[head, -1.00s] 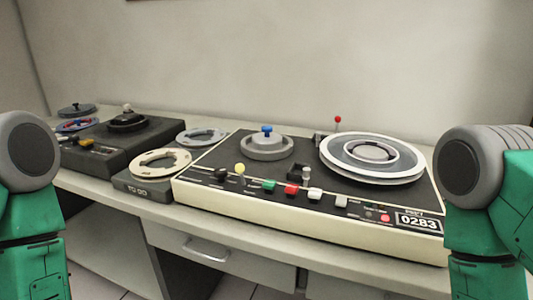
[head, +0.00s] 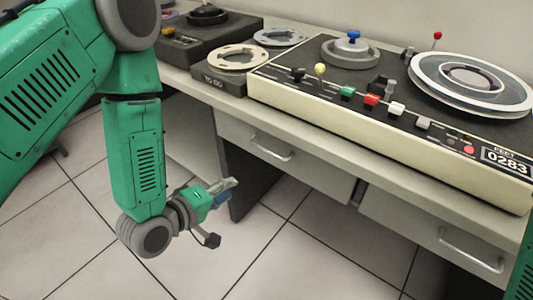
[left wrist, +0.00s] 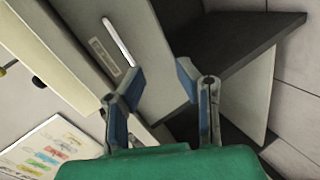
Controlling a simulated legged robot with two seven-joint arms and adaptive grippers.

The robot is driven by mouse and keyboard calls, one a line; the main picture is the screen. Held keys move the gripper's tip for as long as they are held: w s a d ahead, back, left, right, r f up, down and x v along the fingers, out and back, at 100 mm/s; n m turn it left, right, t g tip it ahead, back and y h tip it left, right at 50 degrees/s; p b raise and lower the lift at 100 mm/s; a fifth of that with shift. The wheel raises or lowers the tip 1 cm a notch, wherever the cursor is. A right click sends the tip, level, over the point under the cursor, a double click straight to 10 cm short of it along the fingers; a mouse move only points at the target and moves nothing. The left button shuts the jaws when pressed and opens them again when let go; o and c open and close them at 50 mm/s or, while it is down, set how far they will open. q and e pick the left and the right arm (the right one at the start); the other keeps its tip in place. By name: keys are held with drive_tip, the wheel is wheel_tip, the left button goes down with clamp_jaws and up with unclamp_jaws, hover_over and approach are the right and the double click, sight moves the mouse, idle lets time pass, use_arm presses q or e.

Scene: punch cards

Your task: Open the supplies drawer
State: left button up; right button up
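Two closed drawers show under the desk in the head view: a left drawer (head: 285,155) with a metal bar handle (head: 271,148), and a right drawer (head: 440,240) with a similar handle (head: 470,250). I cannot tell from the head view which is the supplies drawer. My left gripper (head: 221,214) is open and empty, below and left of the left drawer, apart from it. In the left wrist view, my open fingers (left wrist: 158,90) face a drawer front with a pale handle (left wrist: 118,41) and a small unreadable label (left wrist: 104,52). My right gripper is out of view.
The desk (head: 345,150) carries a cream-edged tape machine (head: 390,148), a "TO DO" reel box (head: 219,80) and a dark machine (head: 185,45). A dark panel (head: 250,190) stands under the desk. A white sheet with coloured marks (left wrist: 45,150) shows in the left wrist view. Tiled floor in front is clear.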

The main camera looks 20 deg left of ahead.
sight(265, 150)
use_arm(q)
drive_tip(key=w+d+b, duration=0.1)
drive_tip(key=w, duration=0.4)
drive_tip(key=w+d+n+t+b, duration=0.1)
drive_tip(key=w+d, duration=0.1)
drive_tip(key=w, duration=0.3)
drive_tip(key=w+d+r+n+t+b, duration=0.1)
drive_tip(key=w+d, duration=0.1)
drive_tip(key=w, duration=0.2)
drive_tip(key=shift+w+h, duration=0.4)
clamp_jaws()
drive_tip(key=shift+f, duration=0.1)
